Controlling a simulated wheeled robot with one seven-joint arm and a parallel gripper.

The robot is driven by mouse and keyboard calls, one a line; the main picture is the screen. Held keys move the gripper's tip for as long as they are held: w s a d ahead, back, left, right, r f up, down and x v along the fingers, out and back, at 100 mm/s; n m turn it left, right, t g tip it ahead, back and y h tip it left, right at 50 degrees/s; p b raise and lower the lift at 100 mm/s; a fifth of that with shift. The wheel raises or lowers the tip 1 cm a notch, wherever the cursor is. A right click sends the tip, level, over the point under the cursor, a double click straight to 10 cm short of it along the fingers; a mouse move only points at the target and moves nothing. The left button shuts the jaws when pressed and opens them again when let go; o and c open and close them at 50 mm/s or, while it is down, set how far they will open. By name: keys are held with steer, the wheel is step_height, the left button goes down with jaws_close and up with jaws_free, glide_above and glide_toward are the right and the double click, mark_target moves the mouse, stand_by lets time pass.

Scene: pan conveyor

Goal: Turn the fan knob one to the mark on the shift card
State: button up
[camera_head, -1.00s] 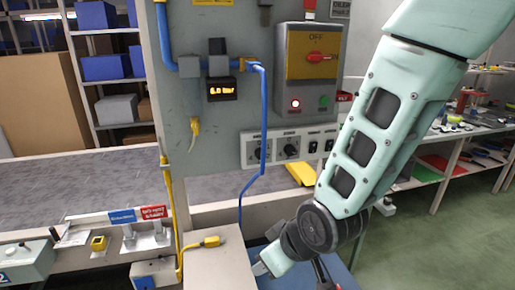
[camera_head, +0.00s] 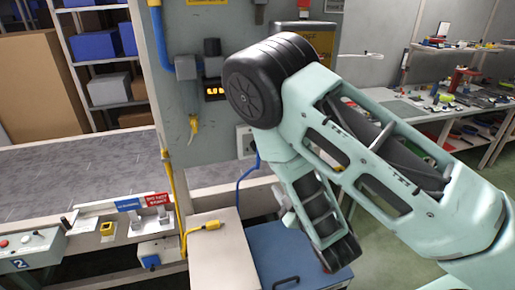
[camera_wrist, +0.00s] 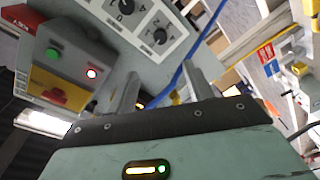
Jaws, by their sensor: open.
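Two dark rotary knobs sit on white plates on the grey panel in the wrist view. One knob (camera_wrist: 160,36) is nearer the blue hose and the other knob (camera_wrist: 126,8) is at the top edge. Their labels are too small to read, so I cannot tell which is fan knob one. My gripper (camera_wrist: 163,84) is open, its two fingers apart with nothing between them, and it looks clear of the knobs. In the head view my arm covers the knobs, leaving only a white plate edge (camera_head: 245,142) showing. I cannot pick out the shift card.
The blue hose (camera_wrist: 176,83) runs close to the fingers in the wrist view. A switch box (camera_wrist: 58,82) with a green button and lit red lamp is at left.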

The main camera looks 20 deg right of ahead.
mark_target(256, 146)
steer(key=w+a+p, duration=0.1)
steer(key=w+p, duration=0.2)
steer(key=w, duration=1.4)
steer(key=shift+a, duration=0.4)
steer(key=c, duration=1)
